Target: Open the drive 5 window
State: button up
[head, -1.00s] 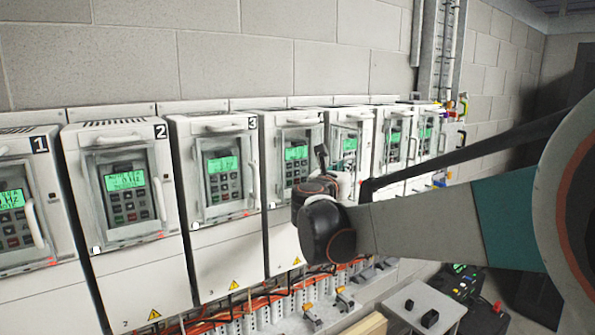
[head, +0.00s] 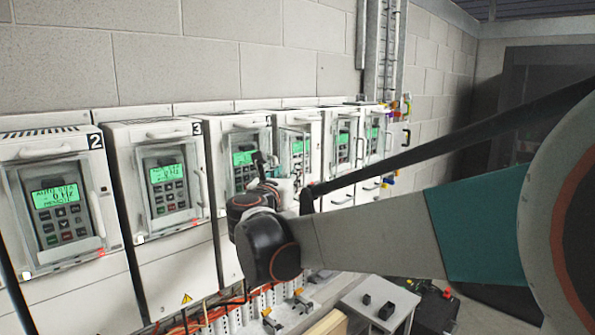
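Drive 5 (head: 310,128) is the white cabinet just right of the drive behind my gripper; its number is not readable, so I place it by counting from drives 2 and 3. Its window (head: 298,148) has a lit green display behind it. The lower part of the drive is hidden by my arm, and I cannot make out whether the window is shut. My gripper (head: 259,160) is small and dark, in front of the fourth drive's panel, left of the drive 5 window in the picture. I cannot tell whether it touches anything or how its fingers stand.
Drive 2 (head: 60,205) and drive 3 (head: 168,185) stand to the left with windows closed. More drives (head: 344,125) continue to the right. Orange cables and terminals (head: 265,300) run below. A grey box (head: 375,303) stands low at the right. My arm crosses the right side.

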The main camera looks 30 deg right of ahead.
jog(key=v, duration=0.7)
jog(key=shift+s, duration=0.35)
jog(key=shift+f, duration=0.1)
jog(key=shift+a, duration=0.1)
